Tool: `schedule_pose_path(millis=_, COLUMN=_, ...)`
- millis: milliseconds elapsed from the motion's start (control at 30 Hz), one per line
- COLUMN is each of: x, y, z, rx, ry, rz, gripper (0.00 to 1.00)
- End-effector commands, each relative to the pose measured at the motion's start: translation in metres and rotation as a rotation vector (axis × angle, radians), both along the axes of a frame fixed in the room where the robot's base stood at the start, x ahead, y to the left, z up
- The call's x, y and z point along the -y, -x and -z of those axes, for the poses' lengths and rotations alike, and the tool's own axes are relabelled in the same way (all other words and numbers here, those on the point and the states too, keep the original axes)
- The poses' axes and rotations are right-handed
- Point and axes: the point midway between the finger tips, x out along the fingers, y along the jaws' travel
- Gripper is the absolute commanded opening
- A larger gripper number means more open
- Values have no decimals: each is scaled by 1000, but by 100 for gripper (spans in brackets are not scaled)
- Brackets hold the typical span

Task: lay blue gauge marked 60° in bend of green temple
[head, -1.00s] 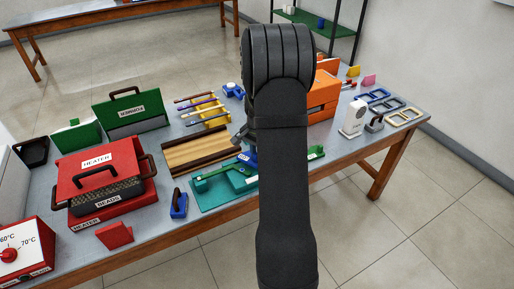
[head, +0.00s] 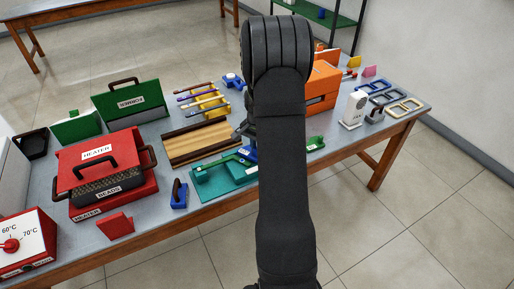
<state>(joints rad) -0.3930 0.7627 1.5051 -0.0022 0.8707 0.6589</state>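A teal fixture (head: 222,185) lies near the table's front edge. A green temple (head: 216,165) lies along it as a long bar, and its right part is hidden behind my arm. A small blue piece (head: 247,153), likely the 60° gauge, shows at the temple's right end, beside my arm. Its marking is too small to read, and I cannot tell if it touches the temple. My gripper (head: 243,130) shows only as a dark edge above and behind the blue piece. My arm hides the rest, so its opening cannot be seen.
A brown striped board (head: 200,143) lies behind the fixture. A yellow rack (head: 208,106) with several temples stands further back. A red heater (head: 105,180) is at left, an orange box (head: 322,86) at right. A blue-based handled block (head: 179,194) sits left of the fixture.

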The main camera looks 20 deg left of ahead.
Motion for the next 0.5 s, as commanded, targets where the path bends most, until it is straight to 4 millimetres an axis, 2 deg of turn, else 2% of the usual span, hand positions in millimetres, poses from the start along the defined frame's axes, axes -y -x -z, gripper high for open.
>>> schedule_pose_path(millis=300, x=0, y=0, z=3, rx=0, ry=0, rz=0, gripper=0)
schedule_pose_path(millis=333, x=0, y=0, z=3, rx=0, ry=0, rz=0, gripper=20)
schedule_pose_path(millis=433, x=0, y=0, z=3, rx=0, ry=0, rz=0, gripper=40)
schedule_pose_path(millis=500, x=0, y=0, z=3, rx=0, ry=0, rz=0, gripper=41)
